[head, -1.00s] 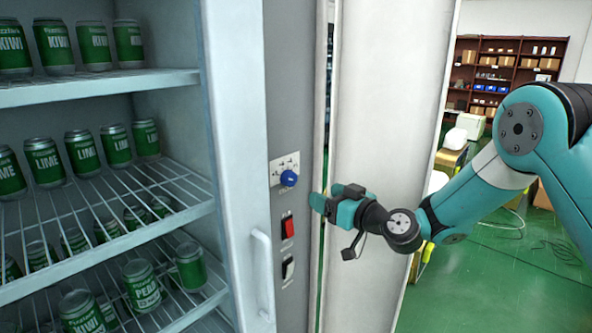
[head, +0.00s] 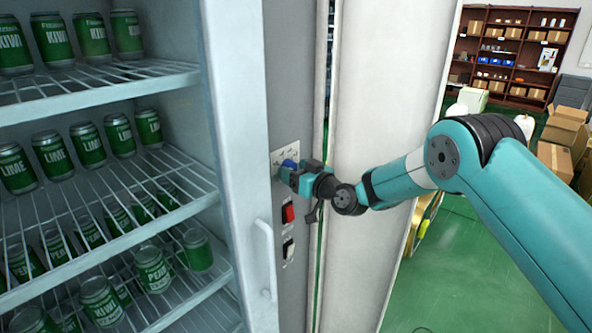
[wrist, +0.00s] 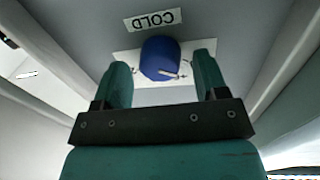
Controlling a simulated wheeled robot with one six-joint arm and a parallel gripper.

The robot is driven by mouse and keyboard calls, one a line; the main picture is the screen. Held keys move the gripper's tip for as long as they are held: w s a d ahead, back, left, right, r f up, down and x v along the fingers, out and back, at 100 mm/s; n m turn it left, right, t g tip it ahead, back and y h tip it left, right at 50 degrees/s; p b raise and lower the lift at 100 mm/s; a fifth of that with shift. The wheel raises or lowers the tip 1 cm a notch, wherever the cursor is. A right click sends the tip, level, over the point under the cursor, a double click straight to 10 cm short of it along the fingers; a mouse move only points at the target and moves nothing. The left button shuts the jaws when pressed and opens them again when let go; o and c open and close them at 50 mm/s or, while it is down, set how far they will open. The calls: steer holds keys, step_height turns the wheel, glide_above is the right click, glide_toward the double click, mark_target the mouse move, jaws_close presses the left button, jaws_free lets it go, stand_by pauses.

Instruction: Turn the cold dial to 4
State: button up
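The cold dial is a blue knob (wrist: 160,60) with a pale pointer on a white plate (wrist: 128,57). A label reading COLD (wrist: 153,19), upside down, sits beside the plate in the wrist view. In the head view the knob (head: 289,164) is mostly hidden behind my gripper (head: 291,175). In the wrist view my gripper's two fingers (wrist: 165,75) are apart, one on each side of the knob, with gaps visible between them and it. The scale numbers are too small or hidden to read.
Below the dial on the grey panel are a red switch (head: 288,212) and a black switch (head: 288,248). A white door handle (head: 265,258) is left of them. Cans (head: 99,301) stand on the fridge shelves at left. A pale panel (head: 375,130) rises at right.

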steer(key=c, duration=0.9)
steer(key=shift+m+b, duration=0.3)
steer(key=shift+b, duration=0.1)
steer(key=m+g+b, duration=0.1)
steer(key=m+b, duration=0.6)
steer(key=m, duration=0.3)
steer(key=shift+w+d, duration=0.1)
steer(key=shift+d, duration=0.05)
steer(key=m+g+b, duration=0.1)
steer(key=m, duration=0.3)
